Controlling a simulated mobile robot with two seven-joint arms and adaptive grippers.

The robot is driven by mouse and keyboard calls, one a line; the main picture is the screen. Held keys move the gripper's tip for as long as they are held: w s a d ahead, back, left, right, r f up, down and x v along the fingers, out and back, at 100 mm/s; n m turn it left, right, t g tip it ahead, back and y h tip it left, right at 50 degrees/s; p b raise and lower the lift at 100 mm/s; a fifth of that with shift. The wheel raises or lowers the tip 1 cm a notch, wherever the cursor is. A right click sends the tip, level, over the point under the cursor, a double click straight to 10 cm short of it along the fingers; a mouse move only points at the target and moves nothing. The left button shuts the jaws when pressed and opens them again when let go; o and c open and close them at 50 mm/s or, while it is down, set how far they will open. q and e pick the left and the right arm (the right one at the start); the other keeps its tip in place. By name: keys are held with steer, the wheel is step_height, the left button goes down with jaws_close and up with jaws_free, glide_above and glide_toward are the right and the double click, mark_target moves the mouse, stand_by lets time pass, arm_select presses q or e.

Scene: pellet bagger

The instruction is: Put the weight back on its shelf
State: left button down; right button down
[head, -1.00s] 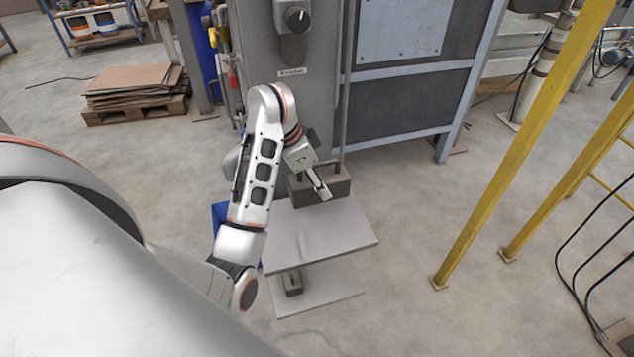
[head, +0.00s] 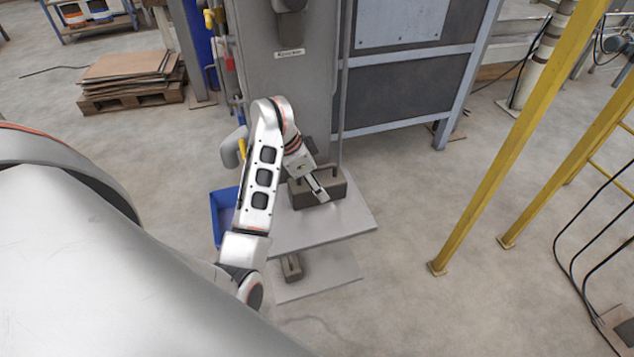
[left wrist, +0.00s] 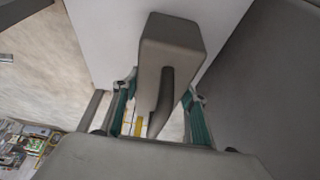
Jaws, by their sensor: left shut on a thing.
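A grey-brown block weight (head: 334,188) with a handle is over the upper plate (head: 330,222), in front of the grey machine column. My left gripper (head: 320,196) is shut on this weight. In the left wrist view, the weight (left wrist: 172,42) shows with its dark curved handle between the teal-padded fingers of my left gripper (left wrist: 157,112). I cannot tell whether the weight touches the plate or hangs just above it. A smaller weight (head: 291,268) rests on the lower plate (head: 325,278). My right gripper is out of view.
The grey machine column (head: 295,90) stands close behind the weight. A blue bin (head: 224,215) is left of the plates, partly behind my arm. A yellow post (head: 505,150) stands to the right. The floor between the plates and the post is clear.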

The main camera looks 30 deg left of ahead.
arm_select(q)
steer(key=shift+w, duration=0.1)
steer(key=c, duration=1.5)
jaws_free()
steer(key=shift+f, duration=0.1)
steer(key=o, duration=0.3)
